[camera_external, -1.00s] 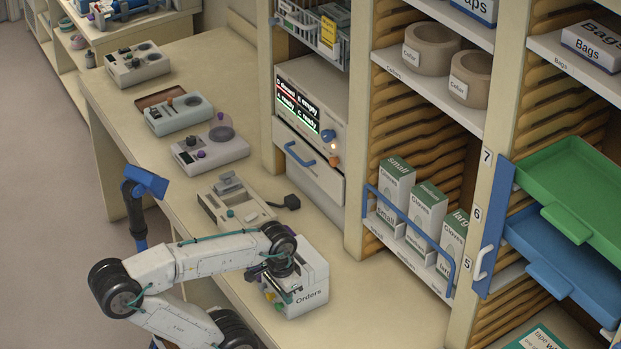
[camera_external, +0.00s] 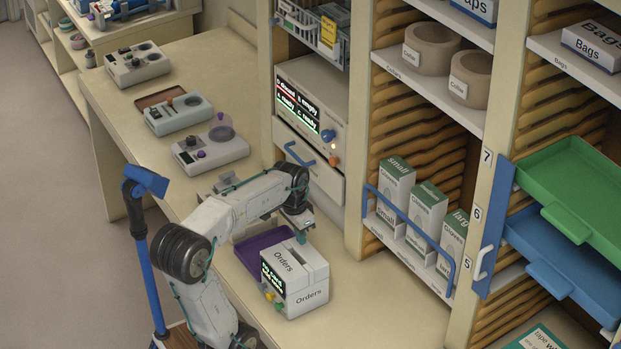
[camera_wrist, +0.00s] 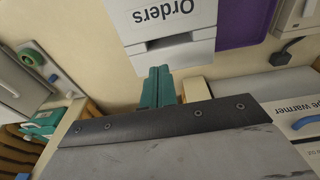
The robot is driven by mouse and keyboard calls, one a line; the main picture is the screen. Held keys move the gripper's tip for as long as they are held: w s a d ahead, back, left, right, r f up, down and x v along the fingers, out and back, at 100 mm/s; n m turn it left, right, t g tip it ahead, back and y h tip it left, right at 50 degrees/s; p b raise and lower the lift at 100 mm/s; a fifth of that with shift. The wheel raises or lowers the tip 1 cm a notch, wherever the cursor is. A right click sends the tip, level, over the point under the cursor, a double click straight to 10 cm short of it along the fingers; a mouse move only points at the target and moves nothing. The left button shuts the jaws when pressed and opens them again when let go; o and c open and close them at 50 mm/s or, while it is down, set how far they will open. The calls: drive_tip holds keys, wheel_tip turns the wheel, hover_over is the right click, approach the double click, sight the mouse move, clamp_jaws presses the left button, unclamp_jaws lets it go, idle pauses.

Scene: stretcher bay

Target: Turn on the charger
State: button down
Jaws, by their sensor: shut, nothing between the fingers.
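No label that I can read says charger. A cream device with a black plug beside it is mostly hidden behind my arm; its edge (camera_external: 207,186) shows, and a corner of it shows at the top right of the wrist view (camera_wrist: 294,18), by the black plug (camera_wrist: 284,52). Several grey devices with knobs (camera_external: 210,147) stand further along the counter. My gripper (camera_external: 303,238), with teal fingers, is shut and empty, just behind the Orders box (camera_external: 308,298). In the wrist view the fingers (camera_wrist: 157,88) point toward that box.
A purple tray (camera_external: 247,252) lies beside the Orders box. A cabinet unit with a lit screen (camera_external: 296,108) and knobs stands behind, above a blue-handled drawer (camera_external: 320,180). Shelves with glove boxes (camera_external: 428,206) rise at the right. The near right counter (camera_external: 385,305) is clear.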

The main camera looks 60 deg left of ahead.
drive_tip(key=a+f, duration=0.2)
drive_tip(key=a, duration=3.2)
drive_tip(key=shift+w+t, duration=0.2)
drive_tip(key=shift+t, duration=0.2)
drive_tip(key=shift+d+f, duration=0.1)
drive_tip(key=x, duration=1.4)
